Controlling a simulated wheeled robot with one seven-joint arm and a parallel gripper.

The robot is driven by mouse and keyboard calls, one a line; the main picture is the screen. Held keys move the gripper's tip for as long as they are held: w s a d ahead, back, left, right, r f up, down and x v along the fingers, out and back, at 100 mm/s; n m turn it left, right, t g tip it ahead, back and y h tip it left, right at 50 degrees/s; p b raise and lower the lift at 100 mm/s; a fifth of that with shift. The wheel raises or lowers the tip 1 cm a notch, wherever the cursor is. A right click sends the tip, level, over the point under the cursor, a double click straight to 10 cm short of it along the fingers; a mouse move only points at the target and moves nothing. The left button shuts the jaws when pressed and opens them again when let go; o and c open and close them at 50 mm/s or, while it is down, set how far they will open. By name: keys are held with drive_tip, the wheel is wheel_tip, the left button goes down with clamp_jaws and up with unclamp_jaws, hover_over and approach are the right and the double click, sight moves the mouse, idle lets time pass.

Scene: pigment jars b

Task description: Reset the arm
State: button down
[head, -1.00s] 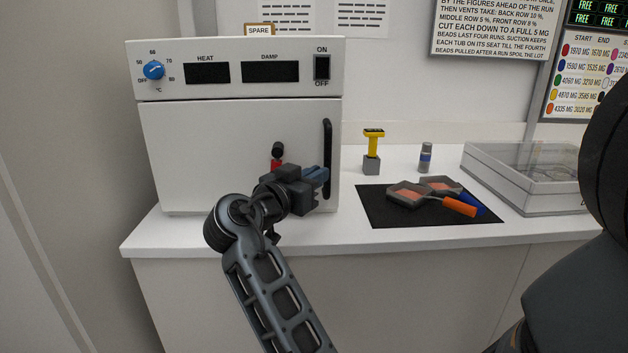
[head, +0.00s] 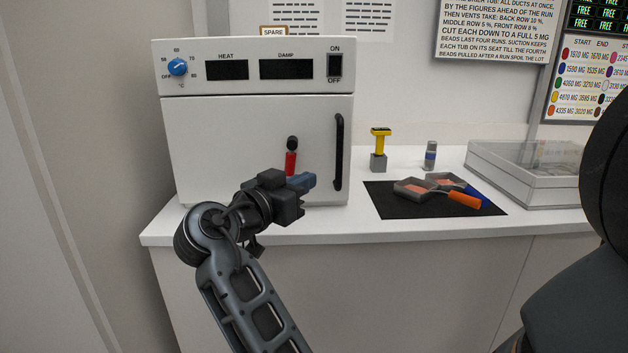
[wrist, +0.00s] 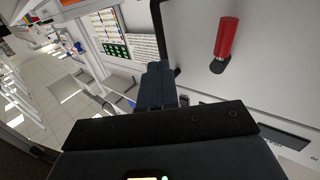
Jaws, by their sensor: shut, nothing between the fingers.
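My gripper (head: 304,184) is shut and empty in front of the lower door of the white oven (head: 230,130) in the head view. Its blue-grey fingers point right and overlap the door in the picture. In the wrist view the closed fingers (wrist: 158,84) show beside the door's black handle (wrist: 160,30); I cannot tell whether they touch it. A red peg with a black knob (head: 291,162) on the door shows just above the gripper. The oven door looks closed.
Right of the oven, a black mat (head: 385,207) holds two scoops with orange and blue handles. A yellow-topped tool (head: 380,142), a small vial (head: 430,155) and a clear-lidded case (head: 540,172) stand on the white counter (head: 320,225).

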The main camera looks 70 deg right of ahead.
drive_tip(key=shift+b+v, duration=0.3)
drive_tip(key=shift+v, duration=2.05)
drive_tip(key=shift+s, duration=0.15)
wheel_tip(320, 180, down, 11)
drive_tip(key=w+a+n+t+y+p, duration=0.1)
drive_tip(key=w+a+n+t, duration=0.1)
drive_tip(key=n+t, duration=1.05)
drive_tip(key=s+a+f+n+t+y, duration=0.4)
drive_tip(key=a+f+n+t+y, duration=0.1)
drive_tip(key=a+f+n+y, duration=0.25)
drive_tip(key=s+a+f+n+y+p, duration=0.25)
drive_tip(key=s+a+y, duration=0.35)
drive_tip(key=s+a, duration=0.3)
drive_tip(key=s+a+r+t+y, duration=0.1)
drive_tip(key=s+a+r, duration=0.2)
drive_tip(key=s+a, duration=0.1)
drive_tip(key=s+a+r+m+t+y, duration=0.1)
drive_tip(key=s+a+r+y, duration=0.1)
drive_tip(key=s, duration=0.5)
drive_tip(key=shift+a+r, duration=0.65)
drive_tip(key=shift+a, duration=0.5)
